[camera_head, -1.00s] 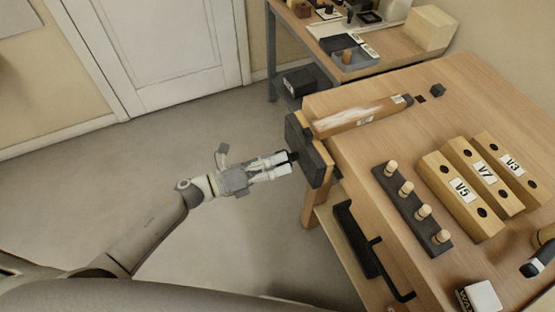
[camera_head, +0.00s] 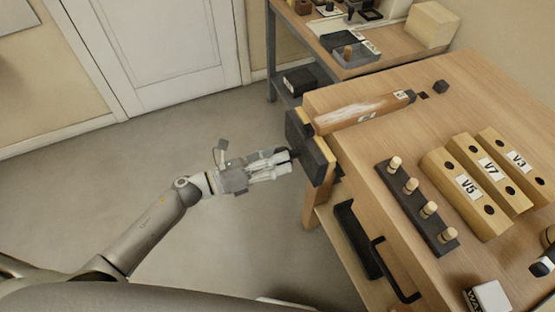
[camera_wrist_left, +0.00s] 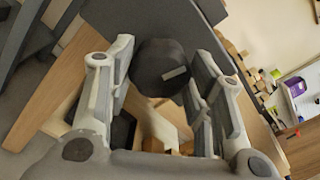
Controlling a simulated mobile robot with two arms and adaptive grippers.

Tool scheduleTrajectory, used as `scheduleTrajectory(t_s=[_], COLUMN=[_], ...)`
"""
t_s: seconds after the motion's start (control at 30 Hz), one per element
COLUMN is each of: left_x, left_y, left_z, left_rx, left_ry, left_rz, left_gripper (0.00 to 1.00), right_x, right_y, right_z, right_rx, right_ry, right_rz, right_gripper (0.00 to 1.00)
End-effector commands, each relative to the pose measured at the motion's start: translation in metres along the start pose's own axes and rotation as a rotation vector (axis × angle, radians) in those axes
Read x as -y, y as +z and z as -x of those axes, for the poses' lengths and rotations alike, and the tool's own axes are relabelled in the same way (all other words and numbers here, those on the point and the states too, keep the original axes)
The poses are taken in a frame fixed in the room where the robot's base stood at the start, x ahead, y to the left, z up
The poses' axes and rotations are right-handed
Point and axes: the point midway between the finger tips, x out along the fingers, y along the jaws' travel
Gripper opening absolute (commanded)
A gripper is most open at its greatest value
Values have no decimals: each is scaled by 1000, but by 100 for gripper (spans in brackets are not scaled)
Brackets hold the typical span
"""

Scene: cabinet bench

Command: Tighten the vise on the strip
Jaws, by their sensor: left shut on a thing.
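The bench vise (camera_head: 308,148) is mounted on the near left end of the wooden bench, with a dark front jaw plate and wooden facing. The strip (camera_head: 362,113), a long brown wooden piece with a worn whitish patch and a small label, lies on the bench top with its near end at the vise. I cannot tell how tightly the jaws press on it. My left gripper (camera_head: 286,160) reaches the vise's outer face. In the left wrist view its fingers are shut around the dark round vise knob (camera_wrist_left: 160,66). My right gripper is out of view.
On the bench stand a dark peg rack (camera_head: 416,205) with several light pegs and wooden blocks labelled V5 (camera_head: 465,192), V7 and V3. The floor left of the vise is clear.

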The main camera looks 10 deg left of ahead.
Motion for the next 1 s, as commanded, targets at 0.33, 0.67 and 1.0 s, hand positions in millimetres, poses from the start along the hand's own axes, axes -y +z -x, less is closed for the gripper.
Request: scheduleTrajectory(t_s=[0.33,0.67,1.0], left_x=[-2,-1,-3], left_y=[-1,0,-2], left_z=[0,0,0], left_rx=[2,1,1], left_ry=[1,2,1], left_rz=[-124,-130,-260], left_gripper=[27,27,27], right_x=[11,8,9], right_y=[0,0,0], right_z=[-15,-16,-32], right_rx=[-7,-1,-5], right_ry=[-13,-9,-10], right_rz=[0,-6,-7], right_gripper=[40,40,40])
